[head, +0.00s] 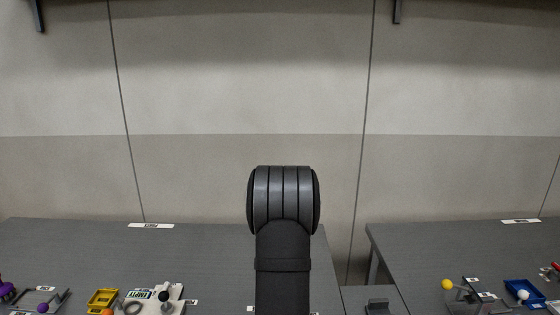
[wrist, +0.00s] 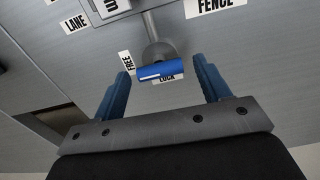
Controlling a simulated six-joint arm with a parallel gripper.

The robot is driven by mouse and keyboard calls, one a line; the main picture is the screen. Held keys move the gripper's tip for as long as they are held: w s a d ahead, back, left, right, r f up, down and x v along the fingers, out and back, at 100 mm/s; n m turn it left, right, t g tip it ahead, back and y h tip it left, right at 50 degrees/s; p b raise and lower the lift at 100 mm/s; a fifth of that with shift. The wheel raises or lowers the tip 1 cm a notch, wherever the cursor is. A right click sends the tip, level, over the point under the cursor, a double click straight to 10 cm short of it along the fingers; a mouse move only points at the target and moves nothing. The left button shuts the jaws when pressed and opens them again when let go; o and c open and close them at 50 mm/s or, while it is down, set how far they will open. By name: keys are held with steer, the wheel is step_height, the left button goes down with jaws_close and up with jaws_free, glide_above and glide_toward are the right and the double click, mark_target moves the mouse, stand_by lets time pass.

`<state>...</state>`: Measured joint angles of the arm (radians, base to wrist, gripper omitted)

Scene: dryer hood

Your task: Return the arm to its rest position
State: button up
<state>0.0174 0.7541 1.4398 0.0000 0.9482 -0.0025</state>
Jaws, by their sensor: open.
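My gripper (wrist: 162,67) shows in the wrist view with its two blue fingers spread wide and nothing gripped between them. A blue cylindrical handle (wrist: 158,71) on a grey stem (wrist: 158,42) lies beyond the fingertips, roughly centred in the gap. Whether it is level with the tips or beyond them is hard to tell. Labels around it read FREE (wrist: 126,62) and LOCK, the latter partly covered by the handle. In the head view my dark arm rises upright in the middle, and my gripper is not visible there.
In the head view a grey table (head: 70,250) stands left and another (head: 420,245) right, with a gap between. Near their front edges sit a yellow tray (head: 103,299), a blue tray (head: 524,291) and small fixtures with knobs. A plain wall stands behind.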

steer(key=shift+n, duration=0.8)
steer(key=n, duration=1.5)
